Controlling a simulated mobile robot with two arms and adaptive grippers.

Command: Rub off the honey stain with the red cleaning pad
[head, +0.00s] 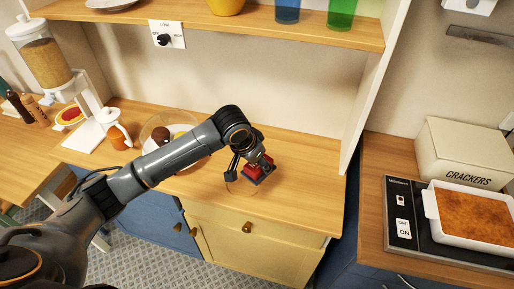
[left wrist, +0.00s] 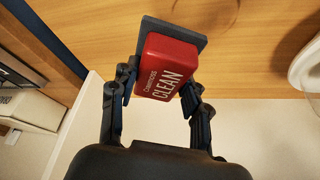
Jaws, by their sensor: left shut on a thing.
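The red cleaning pad (head: 259,169) has a dark backing and sits low over the wooden counter (head: 300,175). In the left wrist view the red pad (left wrist: 168,66) shows the word CLEAN. My left gripper (head: 248,172) is shut on the pad, one finger on each side; its fingers (left wrist: 158,88) also show in the left wrist view. A faint amber outline, apparently the honey stain (head: 240,187), lies on the counter just beside the pad, partly hidden by my gripper. It also shows faintly at the top of the left wrist view (left wrist: 215,12). I cannot tell whether the pad touches the counter.
A plate (head: 151,152) with food stands left of my gripper, partly behind my arm. A cracker box (head: 463,153) and a white baking dish (head: 475,214) stand on the right. A shelf (head: 230,33) hangs above. The counter right of the pad is clear.

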